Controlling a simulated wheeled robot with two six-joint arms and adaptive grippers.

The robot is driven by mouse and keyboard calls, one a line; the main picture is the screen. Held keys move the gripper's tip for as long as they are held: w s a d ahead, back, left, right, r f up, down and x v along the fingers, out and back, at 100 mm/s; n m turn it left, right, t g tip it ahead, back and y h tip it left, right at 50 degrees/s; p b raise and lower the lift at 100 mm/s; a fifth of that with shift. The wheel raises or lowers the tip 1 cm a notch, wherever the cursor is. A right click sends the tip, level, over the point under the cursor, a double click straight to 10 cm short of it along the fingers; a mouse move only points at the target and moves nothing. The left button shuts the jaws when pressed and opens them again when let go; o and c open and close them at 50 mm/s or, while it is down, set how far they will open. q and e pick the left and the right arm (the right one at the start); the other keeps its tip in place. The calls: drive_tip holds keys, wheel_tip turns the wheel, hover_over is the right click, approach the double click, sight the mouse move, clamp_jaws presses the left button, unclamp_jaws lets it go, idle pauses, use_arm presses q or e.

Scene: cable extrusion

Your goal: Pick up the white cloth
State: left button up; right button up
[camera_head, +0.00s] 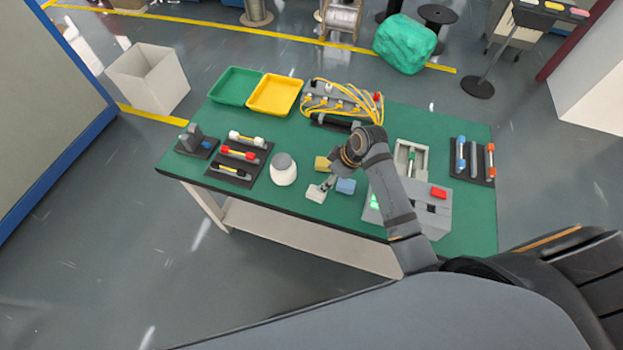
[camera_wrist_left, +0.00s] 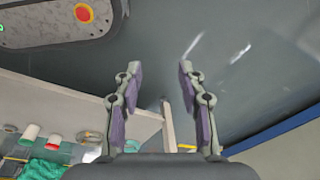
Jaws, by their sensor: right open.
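The white cloth (camera_head: 315,194) is a small folded block lying near the front edge of the green table, in the head view. My right gripper (camera_head: 327,183) is open and sits right by the upper right side of the white cloth. Whether its fingers touch the cloth cannot be told. A yellow cloth (camera_head: 321,163) lies behind it and a blue cloth (camera_head: 345,187) lies to its right. My left gripper (camera_wrist_left: 160,73) is open and empty in the left wrist view, with floor beyond its fingers.
The green table (camera_head: 300,215) also bears a white-grey round container (camera_head: 283,170) left of the cloths and a grey device with a red button (camera_head: 438,192) to the right. Green (camera_head: 235,86) and yellow (camera_head: 274,95) trays stand at the back, beside a rack with yellow cables (camera_head: 345,97).

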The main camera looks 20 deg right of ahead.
sight(317, 192)
use_arm(q)
drive_tip(key=s+g, duration=0.1)
drive_tip(key=s, duration=0.8)
use_arm(e)
drive_tip(key=f, duration=0.1)
drive_tip(key=a+f, duration=0.1)
drive_tip(key=s+f, duration=0.1)
drive_tip(key=shift+s+a+f, duration=0.1)
drive_tip(key=shift+a+f, duration=0.1)
drive_tip(key=shift+a, duration=0.1)
use_arm(q)
drive_tip(key=w+r+t+p, duration=0.1)
drive_tip(key=w+r, duration=0.1)
drive_tip(key=w, duration=0.4)
use_arm(e)
drive_tip(key=x, duration=0.6)
drive_tip(key=shift+r, duration=0.1)
drive_tip(key=c, duration=1)
drive_tip(key=shift+r, duration=0.5)
drive_tip(key=shift+c, duration=0.2)
use_arm(q)
wheel_tip(317, 192, down, 6)
drive_tip(key=s+b, duration=0.2)
drive_tip(key=b, duration=0.3)
drive_tip(key=shift+s, duration=0.2)
use_arm(e)
drive_tip(key=w+d+r, duration=1)
drive_tip(key=r, duration=0.2)
drive_tip(key=shift+d, duration=0.15)
